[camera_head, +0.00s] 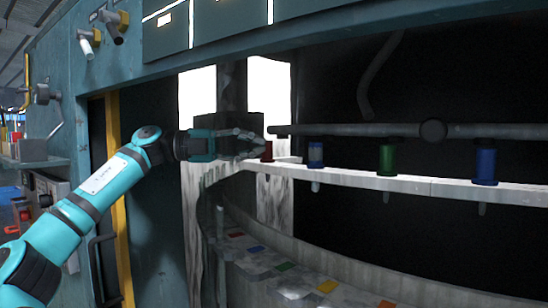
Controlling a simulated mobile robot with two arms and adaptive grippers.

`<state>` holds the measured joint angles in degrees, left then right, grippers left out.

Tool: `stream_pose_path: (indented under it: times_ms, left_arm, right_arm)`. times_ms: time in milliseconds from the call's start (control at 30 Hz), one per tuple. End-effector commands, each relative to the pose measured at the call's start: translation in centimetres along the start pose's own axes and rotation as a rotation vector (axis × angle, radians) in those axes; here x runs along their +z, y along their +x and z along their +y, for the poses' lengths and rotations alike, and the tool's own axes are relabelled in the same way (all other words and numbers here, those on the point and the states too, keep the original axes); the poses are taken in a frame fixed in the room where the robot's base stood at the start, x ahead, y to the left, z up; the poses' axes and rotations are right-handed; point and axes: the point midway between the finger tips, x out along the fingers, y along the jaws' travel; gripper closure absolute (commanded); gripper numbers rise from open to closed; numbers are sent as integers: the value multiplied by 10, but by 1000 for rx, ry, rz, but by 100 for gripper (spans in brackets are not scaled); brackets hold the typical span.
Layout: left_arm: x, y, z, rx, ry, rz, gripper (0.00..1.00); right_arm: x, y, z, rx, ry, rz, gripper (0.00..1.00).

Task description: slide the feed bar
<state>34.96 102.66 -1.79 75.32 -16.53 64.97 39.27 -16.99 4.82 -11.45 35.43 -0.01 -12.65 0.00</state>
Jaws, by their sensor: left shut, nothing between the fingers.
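A long dark bar (360,130), which looks like the feed bar, runs level across the right half of the head view, with a round collar (433,131) on it. Its left end is near my left gripper (262,143). That gripper is shut and empty, pointing right beside the bar's end and just above a red spool-like piece (267,152). I cannot tell whether the fingers touch the bar or the red piece. My right gripper is not in view.
Blue (316,154), green (387,160) and another blue piece (486,166) stand on a pale curved ledge (420,186) under the bar. A blue-grey machine frame (350,40) borders the opening above. A yellow post (119,210) stands left.

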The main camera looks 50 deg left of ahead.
Motion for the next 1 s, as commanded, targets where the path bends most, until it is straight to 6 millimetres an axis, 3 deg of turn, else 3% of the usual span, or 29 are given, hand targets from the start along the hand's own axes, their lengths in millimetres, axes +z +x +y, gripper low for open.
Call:
stream_pose_path:
  times_ms: [100,267,500,1000]
  left_arm:
    - [0,-18,0,-2,2,-2,100]
    - [-1,-28,-1,-1,1,0,100]
    - [-1,-29,-1,0,0,0,100]
    - [-1,-29,-1,-1,1,1,100]
  right_arm:
    - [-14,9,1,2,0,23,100]
    - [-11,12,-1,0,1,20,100]
    - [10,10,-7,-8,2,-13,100]
    - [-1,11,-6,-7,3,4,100]
